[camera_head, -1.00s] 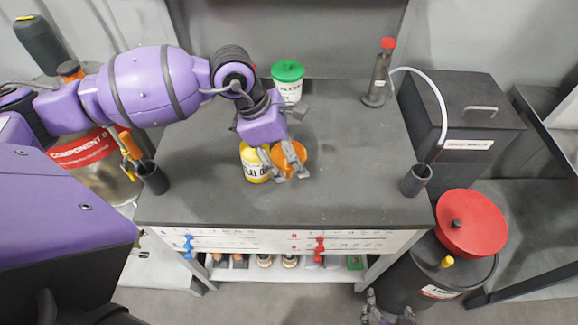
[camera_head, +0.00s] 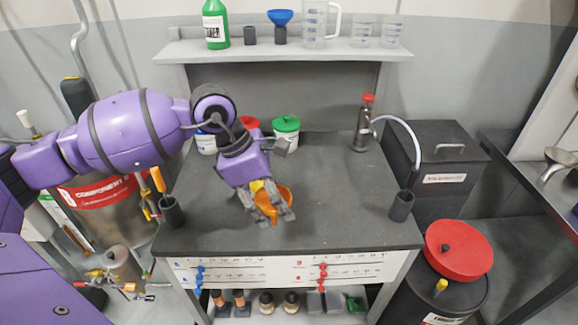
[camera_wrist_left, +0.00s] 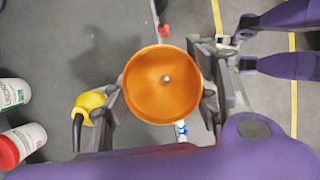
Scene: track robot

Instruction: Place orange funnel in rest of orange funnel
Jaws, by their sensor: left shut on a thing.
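The orange funnel (camera_head: 284,193) is held between the fingers of my left gripper (camera_head: 268,216), over the front middle of the dark bench. In the left wrist view its round bowl (camera_wrist_left: 162,85) opens toward the camera, with a finger on each side. A small empty dark holder (camera_head: 250,35) stands on the shelf beside a blue funnel (camera_head: 281,17) in its own dark holder (camera_head: 281,35). I cannot tell for sure that the empty one is the orange funnel's rest. Purple links with dark tips show at the wrist view's upper right; my right gripper's jaws are unclear there.
White tubs with green (camera_head: 286,124) and red (camera_head: 249,123) lids stand behind. Dark cups stand at the bench's front left (camera_head: 172,211) and right (camera_head: 402,206).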

